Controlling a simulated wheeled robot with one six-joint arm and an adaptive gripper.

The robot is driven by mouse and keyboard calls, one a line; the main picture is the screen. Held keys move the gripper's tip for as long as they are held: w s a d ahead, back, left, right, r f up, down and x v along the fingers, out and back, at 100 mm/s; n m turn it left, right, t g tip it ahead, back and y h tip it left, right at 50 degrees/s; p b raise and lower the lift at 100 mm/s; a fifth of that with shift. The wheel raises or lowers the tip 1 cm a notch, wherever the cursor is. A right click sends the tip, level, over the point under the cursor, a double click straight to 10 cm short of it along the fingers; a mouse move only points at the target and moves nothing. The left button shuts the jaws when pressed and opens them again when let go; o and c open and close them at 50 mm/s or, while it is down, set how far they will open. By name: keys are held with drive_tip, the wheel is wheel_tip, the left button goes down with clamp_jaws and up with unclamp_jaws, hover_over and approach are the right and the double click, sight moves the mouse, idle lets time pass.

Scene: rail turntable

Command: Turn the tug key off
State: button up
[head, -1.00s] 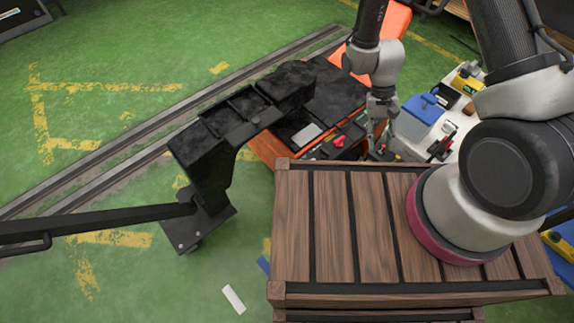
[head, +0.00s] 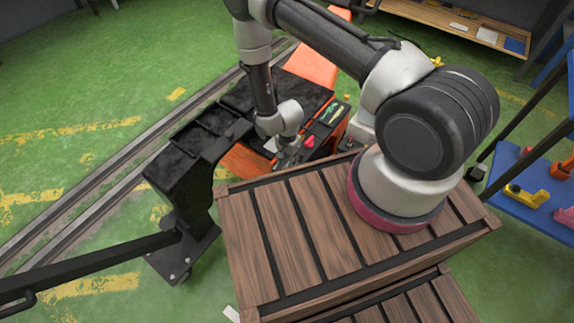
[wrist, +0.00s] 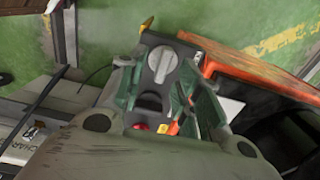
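The tug is the dark and orange machine beside the rail, with a black body (head: 180,165) and a control panel partly covered by my arm. A red button (head: 307,142) shows on the panel. My gripper (head: 286,158) is low over the panel's near side. In the wrist view, a round grey knob with a raised bar (wrist: 161,66) sits on a dark plate beyond my gripper (wrist: 165,95); it may be the key switch. The fingers look spread apart, with nothing held between them. I cannot tell whether they touch the panel. The knob is hidden in the head view.
A slatted wooden crate (head: 290,225) stands close in front of the tug, under my arm. A black tow bar (head: 90,268) reaches out to the left. A blue shelf (head: 540,190) with yellow and red items is at right. Green floor is open at left.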

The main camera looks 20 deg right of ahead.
sight(287, 164)
wheel_tip(287, 164, down, 2)
drive_tip(key=shift+f, duration=0.25)
drive_tip(key=shift+w+f, duration=0.15)
drive_tip(key=shift+f, duration=0.3)
drive_tip(key=shift+a, duration=0.1)
clamp_jaws()
